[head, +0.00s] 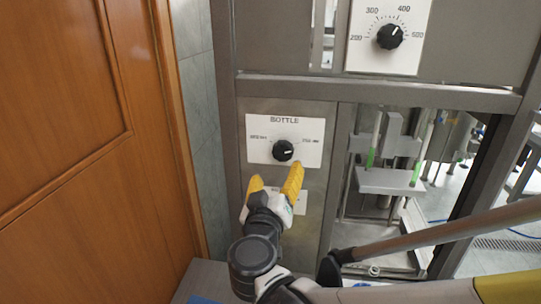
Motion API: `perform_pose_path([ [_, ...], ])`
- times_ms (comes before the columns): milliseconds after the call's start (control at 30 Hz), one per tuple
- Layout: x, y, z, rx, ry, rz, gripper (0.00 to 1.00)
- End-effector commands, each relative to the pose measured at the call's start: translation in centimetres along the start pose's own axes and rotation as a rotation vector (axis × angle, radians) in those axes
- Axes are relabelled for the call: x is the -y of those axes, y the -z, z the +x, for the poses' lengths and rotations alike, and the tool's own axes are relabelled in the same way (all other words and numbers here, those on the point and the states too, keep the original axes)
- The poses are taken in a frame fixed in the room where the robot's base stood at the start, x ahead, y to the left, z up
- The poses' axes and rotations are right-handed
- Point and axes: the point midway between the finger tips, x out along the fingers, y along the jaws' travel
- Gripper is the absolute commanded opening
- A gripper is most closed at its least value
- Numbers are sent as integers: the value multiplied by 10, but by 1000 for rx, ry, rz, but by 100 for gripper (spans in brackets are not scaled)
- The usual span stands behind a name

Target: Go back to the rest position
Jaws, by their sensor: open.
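My gripper (275,184) has yellow fingers spread apart and holds nothing. It is just below a black knob (283,150) on a white plate (257,153) marked "BOTTLE". The right fingertip reaches near the plate's lower edge; I cannot tell whether it touches. A smaller white label (300,203) on the grey panel is partly hidden behind the gripper.
Another black dial (389,36) on a numbered white plate sits higher on the machine. A brown wooden door (75,150) fills the left side. The metal frame (380,93) surrounds an opening at right with machinery (390,181) inside.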

Motion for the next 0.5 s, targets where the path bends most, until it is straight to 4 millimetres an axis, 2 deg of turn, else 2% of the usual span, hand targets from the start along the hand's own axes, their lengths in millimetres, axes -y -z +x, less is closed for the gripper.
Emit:
perform_pose_path([
  [67,-3,-2,1,10,-2,0,73],
  [167,-21,-20,3,79,-12,0,73],
  [267,-56,-58,0,230,-19,7,73],
  [333,-84,-93,-10,368,-9,19,73],
  [400,-107,-128,-29,507,21,44,73],
  [500,-126,-169,-65,677,92,100,73],
])
